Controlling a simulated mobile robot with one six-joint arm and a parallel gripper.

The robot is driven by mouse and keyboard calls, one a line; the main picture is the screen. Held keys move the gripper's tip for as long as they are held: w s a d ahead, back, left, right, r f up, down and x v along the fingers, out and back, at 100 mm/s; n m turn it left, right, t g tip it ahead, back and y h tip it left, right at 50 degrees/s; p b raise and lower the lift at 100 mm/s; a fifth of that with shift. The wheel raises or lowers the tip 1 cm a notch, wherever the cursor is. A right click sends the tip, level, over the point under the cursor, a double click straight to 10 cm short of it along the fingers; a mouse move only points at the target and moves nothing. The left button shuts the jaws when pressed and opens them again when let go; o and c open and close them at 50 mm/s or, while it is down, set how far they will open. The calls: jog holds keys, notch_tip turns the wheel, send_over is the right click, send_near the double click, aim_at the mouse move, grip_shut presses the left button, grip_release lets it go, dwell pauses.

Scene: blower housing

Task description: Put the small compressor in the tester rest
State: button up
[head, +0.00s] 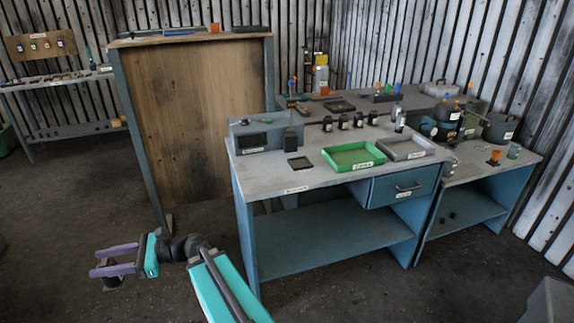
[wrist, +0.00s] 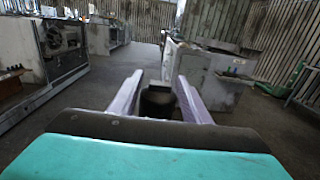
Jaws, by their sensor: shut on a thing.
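My gripper (head: 112,260) has purple fingers and is low over the floor at the left of the head view. It is shut on a small dark cylindrical thing, which I take for the small compressor (wrist: 157,102), between the fingers in the wrist view. Its dark body (head: 112,283) also shows below the fingers in the head view. A flat dark square rest (head: 300,163), perhaps the tester rest, lies on the workbench (head: 294,181) before a grey-blue box with a dark screen (head: 262,136). Its label is too small to read. My gripper is well away from it.
A green tray (head: 353,168) and a grey tray (head: 428,154) stand right of the rest. Several small dark bottles stand behind them. A tall wooden-panelled stand (head: 200,120) rises left of the bench. The floor around my gripper is open.

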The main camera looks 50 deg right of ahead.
jog(key=w+d+m+t+h+b, duration=0.1)
jog(key=w+d+m+t+h, duration=0.2)
jog(key=d, duration=0.5)
jog(key=w+d+m+t+h, duration=0.2)
jog(key=w+d+h, duration=0.15)
jog(key=d, duration=0.45)
jog(key=s+d+r+m+t+h+b, duration=0.1)
jog(key=d+m+h, duration=0.25)
jog(key=d, duration=0.65)
jog(key=s+d+r+m+t+h+b, duration=0.15)
jog(key=d+h, duration=0.25)
jog(key=d, duration=0.6)
jog(key=s+d+r+m+g+h+b, duration=0.1)
jog(key=s+d+r+m+h, duration=0.1)
jog(key=s+d, duration=0.6)
jog(key=s+d+r+m+g+h+b, duration=0.1)
jog(key=s+d+r+m+h, duration=0.1)
jog(key=s+d+h, duration=0.3)
jog(key=s+d+r+m+g+h+b, duration=0.1)
jog(key=s+d+r+m+g+h, duration=0.1)
jog(key=s+d, duration=1)
jog(key=d+r+m+h, duration=0.1)
jog(key=d, duration=0.5)
jog(key=shift+s+d+m+h, duration=0.3)
jog(key=shift+d+h, duration=0.05)
jog(key=shift+h, duration=0.05)
jog(key=shift+w+d+r, duration=0.1)
